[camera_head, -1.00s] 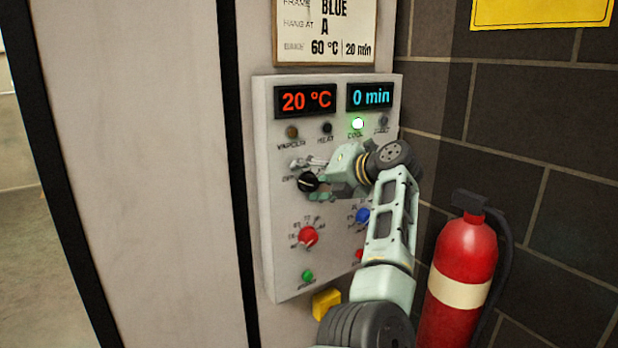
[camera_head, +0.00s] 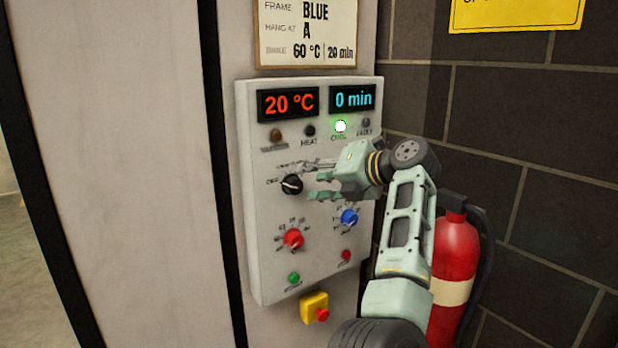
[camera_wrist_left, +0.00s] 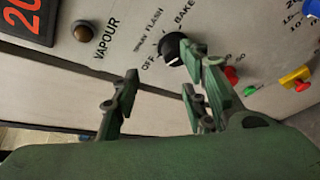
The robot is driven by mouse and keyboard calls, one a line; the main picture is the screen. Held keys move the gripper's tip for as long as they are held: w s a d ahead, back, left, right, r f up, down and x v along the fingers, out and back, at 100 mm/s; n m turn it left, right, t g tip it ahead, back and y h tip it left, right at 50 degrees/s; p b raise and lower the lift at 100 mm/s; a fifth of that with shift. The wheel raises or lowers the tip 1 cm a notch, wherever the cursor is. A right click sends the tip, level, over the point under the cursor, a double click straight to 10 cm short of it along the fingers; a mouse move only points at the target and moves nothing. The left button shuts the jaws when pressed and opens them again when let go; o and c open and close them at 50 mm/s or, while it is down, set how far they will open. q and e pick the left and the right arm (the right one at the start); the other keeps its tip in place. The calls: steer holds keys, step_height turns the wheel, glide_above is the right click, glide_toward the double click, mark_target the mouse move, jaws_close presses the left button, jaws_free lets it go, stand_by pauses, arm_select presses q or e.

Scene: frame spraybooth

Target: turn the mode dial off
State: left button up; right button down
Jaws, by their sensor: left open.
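The black mode dial (camera_head: 291,184) is on the grey control panel (camera_head: 262,255), with the OFF label to its left. In the left wrist view the dial (camera_wrist_left: 173,47) shows among the OFF, FLASH and BAKE labels; I cannot tell for sure which one it points to. My right gripper is not in view.
Below the dial are a red knob (camera_head: 293,239), a blue knob (camera_head: 349,217), a green button (camera_head: 293,278) and a red button (camera_head: 346,255). A yellow emergency-stop box (camera_head: 314,307) sits beneath the panel. A fire extinguisher (camera_head: 455,262) stands right, partly behind my arm.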

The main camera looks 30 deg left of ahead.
arm_select(q)
steer(key=v, duration=0.2)
steer(key=shift+s+d+f, duration=0.1)
steer(key=shift+d+f, duration=0.05)
steer(key=shift+d, duration=0.15)
steer(key=shift+d, duration=0.2)
stand_by(0.4)
